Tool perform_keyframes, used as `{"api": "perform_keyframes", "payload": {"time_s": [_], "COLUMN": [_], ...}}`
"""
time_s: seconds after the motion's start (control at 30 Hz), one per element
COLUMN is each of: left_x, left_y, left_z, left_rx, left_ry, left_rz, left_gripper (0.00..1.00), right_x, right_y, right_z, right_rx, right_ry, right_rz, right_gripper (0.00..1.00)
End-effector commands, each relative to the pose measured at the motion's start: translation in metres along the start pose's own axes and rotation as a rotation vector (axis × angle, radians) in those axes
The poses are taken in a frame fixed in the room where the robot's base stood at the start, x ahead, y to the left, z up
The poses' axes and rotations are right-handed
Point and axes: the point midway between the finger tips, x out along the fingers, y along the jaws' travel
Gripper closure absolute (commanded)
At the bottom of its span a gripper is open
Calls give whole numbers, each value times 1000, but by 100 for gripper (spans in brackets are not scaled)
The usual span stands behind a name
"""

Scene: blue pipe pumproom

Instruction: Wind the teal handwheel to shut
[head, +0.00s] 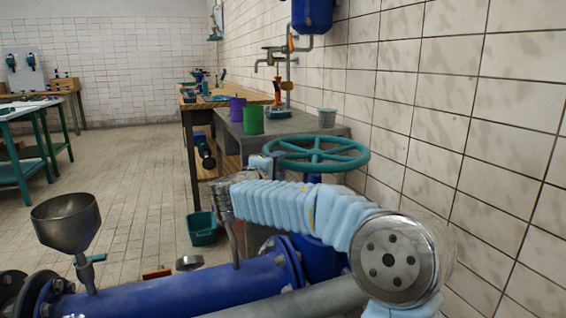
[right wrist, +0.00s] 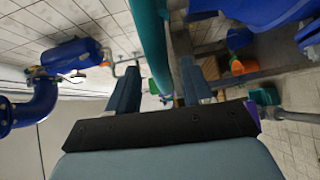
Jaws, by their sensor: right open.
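The teal handwheel (head: 330,167) lies roughly level on top of a blue valve body (head: 318,257), right of the middle in the head view. My right arm reaches across in front of the valve. My right gripper (head: 264,163) is at the left side of the wheel's rim. In the right wrist view, the right gripper (right wrist: 158,82) is open, and the teal rim (right wrist: 151,42) runs into the gap between its two fingers. I cannot tell whether a finger touches the rim. The arm hides part of the valve stem and body. My left gripper is out of view.
A blue pipe (head: 205,292) with a metal funnel (head: 66,220) runs along the front. A tiled wall (head: 490,140) stands close on the right. Behind the wheel is a grey bench (head: 225,128) with a green cup (head: 253,120) and a purple cup (head: 237,108). Open floor lies left.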

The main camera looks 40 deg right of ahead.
Motion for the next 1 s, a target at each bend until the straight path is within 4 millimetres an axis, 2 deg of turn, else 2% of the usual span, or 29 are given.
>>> {"api": "perform_keyframes", "payload": {"time_s": [0.1,0.2,0.57,0.9,1.0], "left_x": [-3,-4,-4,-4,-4], "left_y": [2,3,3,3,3], "left_z": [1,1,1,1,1], "left_rx": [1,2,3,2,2], "left_ry": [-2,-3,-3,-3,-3], "left_rz": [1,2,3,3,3], "left_gripper": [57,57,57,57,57], "right_x": [19,28,34,33,33], "right_y": [1,1,0,0,0], "right_z": [0,0,0,0,0], "right_rx": [0,0,0,0,0], "right_ry": [-3,-2,0,-1,-1], "right_rz": [0,1,1,0,0], "right_gripper": [49,49,49,100,100]}}
